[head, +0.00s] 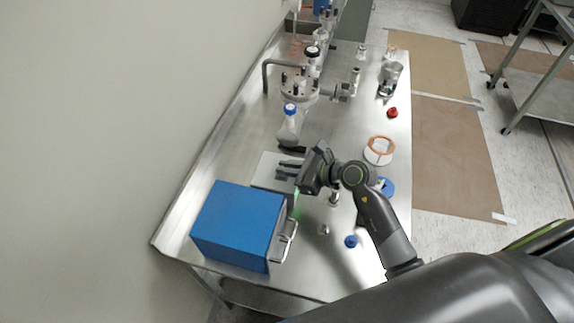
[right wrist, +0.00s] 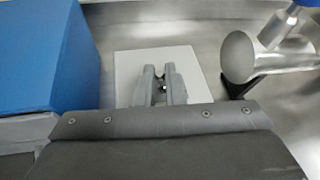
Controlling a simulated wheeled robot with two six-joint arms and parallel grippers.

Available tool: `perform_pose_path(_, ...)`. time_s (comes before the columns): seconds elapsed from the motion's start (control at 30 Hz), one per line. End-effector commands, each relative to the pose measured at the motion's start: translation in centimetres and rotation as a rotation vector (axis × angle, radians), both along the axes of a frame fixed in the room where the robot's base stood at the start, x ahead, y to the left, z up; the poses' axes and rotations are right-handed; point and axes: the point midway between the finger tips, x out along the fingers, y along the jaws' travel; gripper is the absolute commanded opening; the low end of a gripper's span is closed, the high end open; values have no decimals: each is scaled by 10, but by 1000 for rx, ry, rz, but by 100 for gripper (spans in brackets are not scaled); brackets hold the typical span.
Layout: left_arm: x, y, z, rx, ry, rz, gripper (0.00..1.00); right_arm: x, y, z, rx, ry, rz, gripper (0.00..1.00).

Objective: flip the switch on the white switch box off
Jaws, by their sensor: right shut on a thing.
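The white switch box (head: 268,160) lies on the steel table behind the blue box, partly hidden by my right gripper (head: 284,169). In the right wrist view its pale top (right wrist: 190,62) lies under my fingers. There my right gripper (right wrist: 160,78) is shut on a small shiny switch (right wrist: 163,87) between the fingertips. Most of the switch is hidden by the fingers, so its on or off position cannot be told. My left gripper is not in view.
A blue box (head: 236,225) stands close in front of the switch box. Metal vacuum fittings (head: 300,85) fill the back. A red cap (head: 392,112) and an orange-rimmed ring (head: 380,149) lie right.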

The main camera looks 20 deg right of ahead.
Motion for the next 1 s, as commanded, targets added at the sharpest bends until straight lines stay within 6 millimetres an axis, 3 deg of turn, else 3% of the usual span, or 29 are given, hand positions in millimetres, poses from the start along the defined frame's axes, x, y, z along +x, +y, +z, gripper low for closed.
perform_pose_path(0.3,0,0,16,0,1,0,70,9,-7,2,156,238,0,0)
perform_pose_path(0.63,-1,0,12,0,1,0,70,16,-12,-1,300,449,-1,0)
perform_pose_path(1.0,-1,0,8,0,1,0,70,20,-14,-2,380,564,-2,0)
